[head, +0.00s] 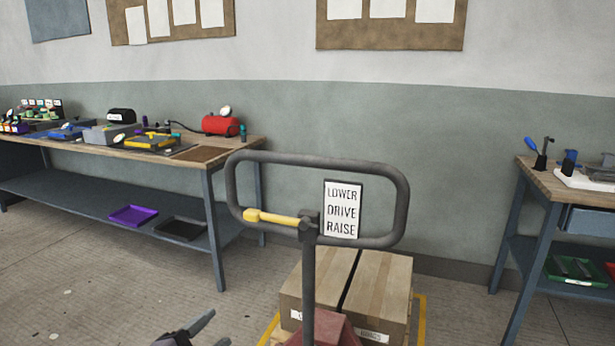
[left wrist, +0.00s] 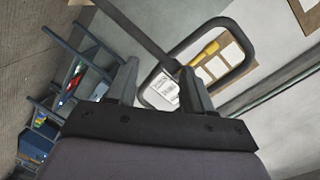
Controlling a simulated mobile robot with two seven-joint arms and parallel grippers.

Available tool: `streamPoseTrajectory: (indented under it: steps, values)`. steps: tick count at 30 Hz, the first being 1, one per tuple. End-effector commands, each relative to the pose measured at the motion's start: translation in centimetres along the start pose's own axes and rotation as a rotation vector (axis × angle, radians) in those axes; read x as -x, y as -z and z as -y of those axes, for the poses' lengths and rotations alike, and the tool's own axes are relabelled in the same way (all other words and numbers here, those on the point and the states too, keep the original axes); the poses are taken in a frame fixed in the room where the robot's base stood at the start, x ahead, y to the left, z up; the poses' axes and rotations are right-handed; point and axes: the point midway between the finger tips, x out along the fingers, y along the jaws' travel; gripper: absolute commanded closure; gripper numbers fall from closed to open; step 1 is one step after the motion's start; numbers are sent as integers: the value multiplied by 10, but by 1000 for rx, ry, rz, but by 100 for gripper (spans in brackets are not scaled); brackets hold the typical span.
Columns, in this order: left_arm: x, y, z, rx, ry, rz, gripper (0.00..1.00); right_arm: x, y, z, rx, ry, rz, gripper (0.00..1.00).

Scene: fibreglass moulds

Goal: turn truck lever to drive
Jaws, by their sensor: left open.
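The truck lever has a yellow grip (head: 272,218) and a dark pivot at the mast top, inside the grey loop handle (head: 398,200). It points left from the pivot, nearly level, with its free end slightly higher. A white sign (head: 342,209) reading LOWER, DRIVE, RAISE is right of the pivot. My left gripper (head: 217,328) shows only its fingertips at the bottom edge, below and left of the lever, apart from it. In the left wrist view, the open, empty gripper (left wrist: 160,68) has the loop handle and yellow grip (left wrist: 204,53) beyond its fingers. My right gripper is out of view.
A cardboard box (head: 375,285) sits on a pallet behind the mast. A workbench (head: 235,146) with tools and a red tank (head: 220,125) stands at the left. Another bench (head: 541,180) is at the right. Air around the lever's left end looks clear.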

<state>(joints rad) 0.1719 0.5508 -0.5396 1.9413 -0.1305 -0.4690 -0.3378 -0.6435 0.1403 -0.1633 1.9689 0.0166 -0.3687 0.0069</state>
Motion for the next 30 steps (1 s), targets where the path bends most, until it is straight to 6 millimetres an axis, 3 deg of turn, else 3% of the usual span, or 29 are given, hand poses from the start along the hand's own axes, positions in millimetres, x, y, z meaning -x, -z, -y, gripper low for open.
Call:
streamPoseTrajectory:
  steps: [1,8,16,22,30]
  values:
    - [9,-3,-19,95,-29,20,49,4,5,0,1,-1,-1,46]
    - [58,-27,-93,500,-108,150,49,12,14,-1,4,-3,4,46]
    - [138,-56,-169,906,-134,375,49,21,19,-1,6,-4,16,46]
    - [178,-67,-196,1051,-121,482,49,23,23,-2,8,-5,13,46]
    - [186,-70,-201,1077,-116,503,49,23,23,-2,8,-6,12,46]
